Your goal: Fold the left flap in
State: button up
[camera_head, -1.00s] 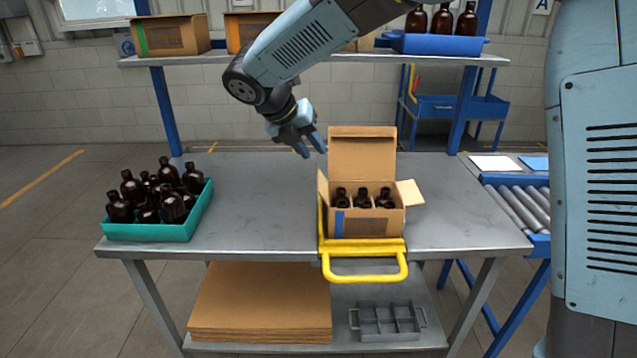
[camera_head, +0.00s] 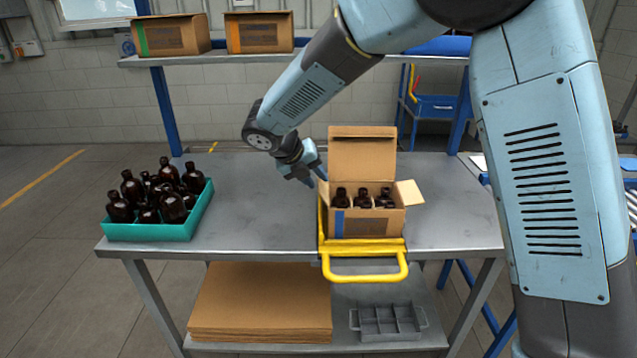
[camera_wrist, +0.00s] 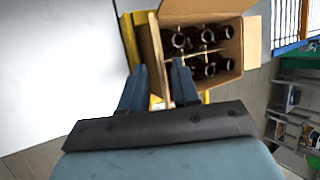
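An open cardboard box (camera_head: 368,223) holding several dark brown bottles (camera_head: 363,198) stands in a yellow frame with a handle (camera_head: 363,262) on the table. Its back flap (camera_head: 362,156) stands up and its right flap (camera_head: 409,193) sticks outward. Its left flap (camera_head: 323,190) stands about upright and shows nearly edge-on. My gripper (camera_head: 312,177) is just above and left of the left flap. I cannot tell whether a finger touches the flap.
A teal crate (camera_head: 150,232) of brown bottles stands at the table's left. The grey tabletop (camera_head: 255,215) between crate and box is clear. Cardboard boxes (camera_head: 260,33) stand on the shelf above. Flat cardboard (camera_head: 260,305) and a grey divider tray (camera_head: 388,322) lie below.

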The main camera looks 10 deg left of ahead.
aim_at(323, 187)
jog(key=shift+x, duration=1.5)
jog(key=shift+c, duration=0.5)
grip_shut()
